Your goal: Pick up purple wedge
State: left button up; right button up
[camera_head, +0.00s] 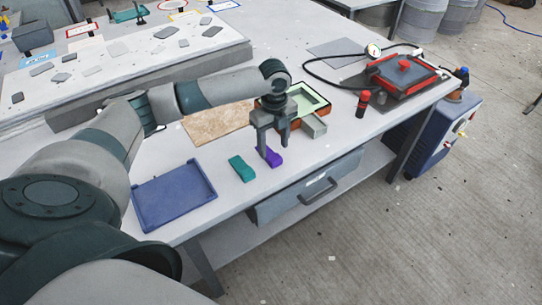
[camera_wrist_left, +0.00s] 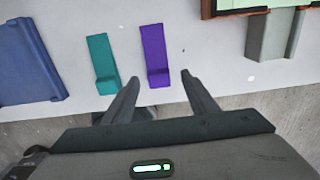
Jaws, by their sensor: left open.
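The purple wedge (camera_head: 270,157) lies on the white table near its front edge, under my left gripper (camera_head: 272,149) in the head view. The gripper points down and one finger hides part of the wedge. In the left wrist view the purple wedge (camera_wrist_left: 155,56) lies beyond the two open fingertips (camera_wrist_left: 160,78), with its near end roughly between them. The gripper is open and empty. I cannot tell the exact height of the fingers above the table. My right gripper is in neither view.
A teal wedge (camera_head: 241,168) lies just left of the purple one, and a blue tray (camera_head: 172,197) farther left. A green-lined mould (camera_head: 309,100) and a grey block (camera_head: 313,126) stand close behind to the right. A drawer (camera_head: 305,190) hangs below the front edge.

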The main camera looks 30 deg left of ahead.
aim_at(272, 153)
pick_arm(q)
jog(key=shift+s+a+f+p, duration=0.15)
jog(key=shift+f+p, duration=0.5)
jog(key=shift+f, duration=1.5)
jog(key=c, duration=1.1)
